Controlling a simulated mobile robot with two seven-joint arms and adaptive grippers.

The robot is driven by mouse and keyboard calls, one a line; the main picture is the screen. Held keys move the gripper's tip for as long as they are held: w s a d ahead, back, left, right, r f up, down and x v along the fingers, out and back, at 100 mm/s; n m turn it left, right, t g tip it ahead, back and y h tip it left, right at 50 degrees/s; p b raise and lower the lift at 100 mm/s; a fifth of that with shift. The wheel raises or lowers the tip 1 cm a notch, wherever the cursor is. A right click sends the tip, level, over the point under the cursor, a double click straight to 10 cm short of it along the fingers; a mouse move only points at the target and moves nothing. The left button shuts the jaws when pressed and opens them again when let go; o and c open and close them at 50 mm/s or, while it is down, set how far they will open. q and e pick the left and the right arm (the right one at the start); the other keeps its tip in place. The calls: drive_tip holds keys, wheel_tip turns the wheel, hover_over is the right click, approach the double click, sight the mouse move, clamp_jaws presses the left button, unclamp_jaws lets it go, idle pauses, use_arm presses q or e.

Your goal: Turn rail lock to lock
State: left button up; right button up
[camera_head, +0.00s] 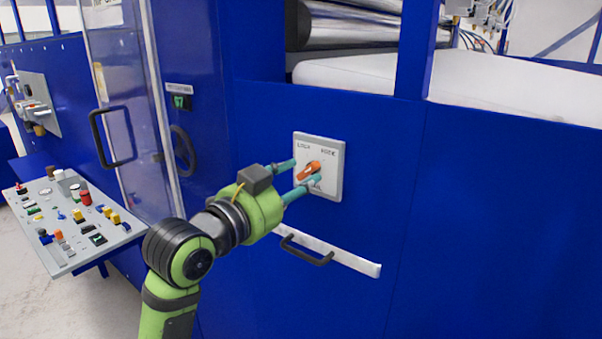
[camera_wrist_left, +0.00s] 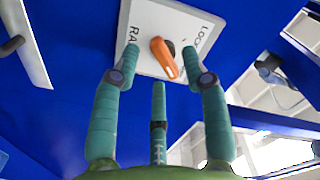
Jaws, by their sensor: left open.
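The rail lock is an orange rotary knob (camera_head: 308,171) on a light grey square plate (camera_head: 331,185) with dark lettering, fixed to the blue machine panel. In the head view the knob lies tilted, one end up to the right. My left gripper (camera_head: 300,173) is at the plate with its teal fingers spread. In the left wrist view the orange knob (camera_wrist_left: 163,58) sits between the open fingers (camera_wrist_left: 168,62), and I see no clear contact. The lettering is partly hidden by the fingers. My right gripper is not in view.
A drawer-like white strip with a black handle (camera_head: 306,250) is below the plate. A control desk (camera_head: 75,222) with several buttons stands at left.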

use_arm(q)
drive_tip(key=shift+w+d, duration=0.45)
drive_tip(key=shift+w, duration=0.05)
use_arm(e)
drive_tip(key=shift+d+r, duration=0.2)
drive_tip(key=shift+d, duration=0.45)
use_arm(q)
clamp_jaws()
